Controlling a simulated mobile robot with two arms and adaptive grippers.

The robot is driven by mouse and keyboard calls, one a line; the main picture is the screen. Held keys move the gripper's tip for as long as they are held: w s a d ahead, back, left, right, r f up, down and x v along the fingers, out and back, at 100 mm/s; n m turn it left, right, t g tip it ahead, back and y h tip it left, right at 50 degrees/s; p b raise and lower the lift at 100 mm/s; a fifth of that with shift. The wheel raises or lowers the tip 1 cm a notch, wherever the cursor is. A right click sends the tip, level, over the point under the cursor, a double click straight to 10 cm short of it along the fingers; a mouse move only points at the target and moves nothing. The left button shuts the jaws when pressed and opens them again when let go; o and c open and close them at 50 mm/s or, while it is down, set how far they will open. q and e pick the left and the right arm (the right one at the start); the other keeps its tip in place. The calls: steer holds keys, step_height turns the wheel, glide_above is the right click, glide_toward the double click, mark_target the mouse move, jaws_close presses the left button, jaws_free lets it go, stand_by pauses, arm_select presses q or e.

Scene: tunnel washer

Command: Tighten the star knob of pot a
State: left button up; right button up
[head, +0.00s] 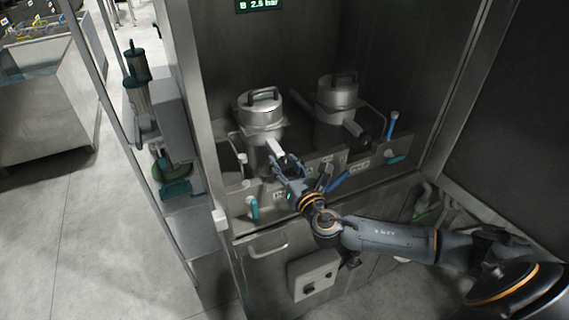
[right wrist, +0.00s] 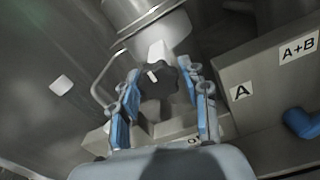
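Two steel pots with lidded tops stand in the washer bay in the head view, a left pot (head: 262,112) and a right pot (head: 337,97). My right gripper (head: 284,165) is at the front of the left pot, by its pale bracket. In the right wrist view the black star knob (right wrist: 158,82) sits under this pot (right wrist: 150,22), between the blue-padded fingers of my right gripper (right wrist: 161,88). The fingers are spread on either side of the knob, with narrow gaps appearing beside it. In the head view the gripper hides the knob. My left gripper is out of view.
A panel with an A label (right wrist: 240,92) and an A+B label (right wrist: 298,48) is right of the knob, near a blue valve handle (right wrist: 302,123). A bay side post (head: 205,110) stands at left. Open floor (head: 85,230) lies beyond it.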

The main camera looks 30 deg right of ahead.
steer(key=c, duration=0.6)
steer(key=shift+o, duration=0.2)
